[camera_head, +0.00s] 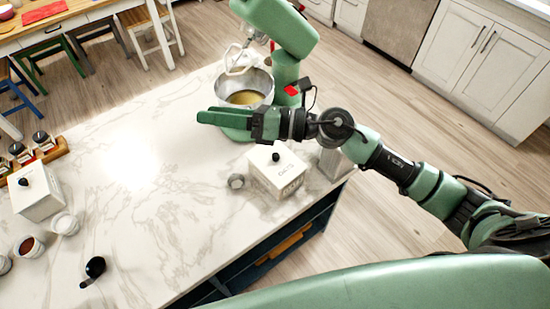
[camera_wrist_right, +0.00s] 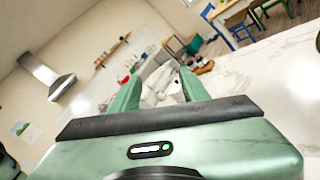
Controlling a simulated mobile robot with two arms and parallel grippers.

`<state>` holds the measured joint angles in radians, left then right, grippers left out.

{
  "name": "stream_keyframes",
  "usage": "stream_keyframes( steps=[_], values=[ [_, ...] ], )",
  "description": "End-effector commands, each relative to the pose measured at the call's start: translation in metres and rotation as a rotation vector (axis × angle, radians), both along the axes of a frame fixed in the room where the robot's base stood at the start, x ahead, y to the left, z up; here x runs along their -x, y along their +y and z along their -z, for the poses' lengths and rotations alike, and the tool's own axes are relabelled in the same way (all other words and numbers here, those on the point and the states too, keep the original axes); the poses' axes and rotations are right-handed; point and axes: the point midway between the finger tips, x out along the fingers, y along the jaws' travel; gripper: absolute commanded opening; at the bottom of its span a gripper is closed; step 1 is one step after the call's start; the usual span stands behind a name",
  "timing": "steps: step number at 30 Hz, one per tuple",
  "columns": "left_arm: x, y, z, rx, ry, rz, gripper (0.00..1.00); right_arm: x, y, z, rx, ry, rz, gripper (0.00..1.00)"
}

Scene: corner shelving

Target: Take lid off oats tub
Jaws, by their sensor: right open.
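The oats tub (camera_head: 290,183) is a white box with dark lettering on its front, near the right edge of the marble island. Its white lid (camera_head: 272,165) with a black knob (camera_head: 276,157) sits on top. My right gripper (camera_head: 203,117) reaches in from the right, above and behind the tub in the picture, in front of the mixer. Its green fingers point left and touch neither tub nor lid. In the right wrist view the fingers (camera_wrist_right: 155,85) stand apart with nothing between them. My left gripper is not in view.
A green stand mixer (camera_head: 287,75) with a metal bowl (camera_head: 258,83) stands close behind my right gripper. Another white tub (camera_head: 40,203), jars (camera_head: 40,138) and small bowls (camera_head: 65,223) stand far left. The island's middle is clear.

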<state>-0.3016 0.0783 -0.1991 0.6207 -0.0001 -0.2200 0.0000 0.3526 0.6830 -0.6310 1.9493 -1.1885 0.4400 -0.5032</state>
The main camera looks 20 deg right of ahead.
Motion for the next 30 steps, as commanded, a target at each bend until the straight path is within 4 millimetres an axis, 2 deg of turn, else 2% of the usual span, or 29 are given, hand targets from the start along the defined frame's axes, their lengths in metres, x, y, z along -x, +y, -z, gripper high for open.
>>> stream_keyframes(
  steps=[1,2,3,5,6,9,12,13,17,23,26,30],
  values=[
    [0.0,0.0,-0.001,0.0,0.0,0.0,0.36,0.002,-0.006,0.02,0.186,-0.085,-0.083,0.45],
    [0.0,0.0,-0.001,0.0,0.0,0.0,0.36,0.004,-0.013,0.035,0.298,-0.126,-0.135,0.45],
    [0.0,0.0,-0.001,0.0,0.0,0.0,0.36,0.006,-0.027,0.055,0.444,-0.17,-0.2,0.45],
    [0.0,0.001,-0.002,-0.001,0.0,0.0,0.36,0.006,-0.054,0.082,0.643,-0.213,-0.283,0.45],
    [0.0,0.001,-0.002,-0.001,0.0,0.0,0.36,0.005,-0.075,0.097,0.761,-0.227,-0.331,0.45],
    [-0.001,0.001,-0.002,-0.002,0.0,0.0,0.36,0.001,-0.126,0.121,0.993,-0.232,-0.417,0.45],
    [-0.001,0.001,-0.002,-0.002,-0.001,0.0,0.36,0.0,-0.16,0.131,1.126,-0.217,-0.467,0.45],
    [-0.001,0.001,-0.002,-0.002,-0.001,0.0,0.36,0.0,-0.166,0.133,1.15,-0.214,-0.476,0.45],
    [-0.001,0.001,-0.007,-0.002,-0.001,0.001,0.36,-0.001,-0.172,0.142,1.184,-0.203,-0.492,0.45],
    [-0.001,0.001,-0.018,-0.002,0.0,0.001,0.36,-0.004,-0.158,0.159,1.18,-0.205,-0.494,0.45],
    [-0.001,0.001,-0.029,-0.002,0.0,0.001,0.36,-0.007,-0.15,0.169,1.177,-0.203,-0.492,0.45],
    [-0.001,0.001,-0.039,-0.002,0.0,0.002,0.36,-0.011,-0.14,0.189,1.177,-0.203,-0.491,0.45]
  ],
)
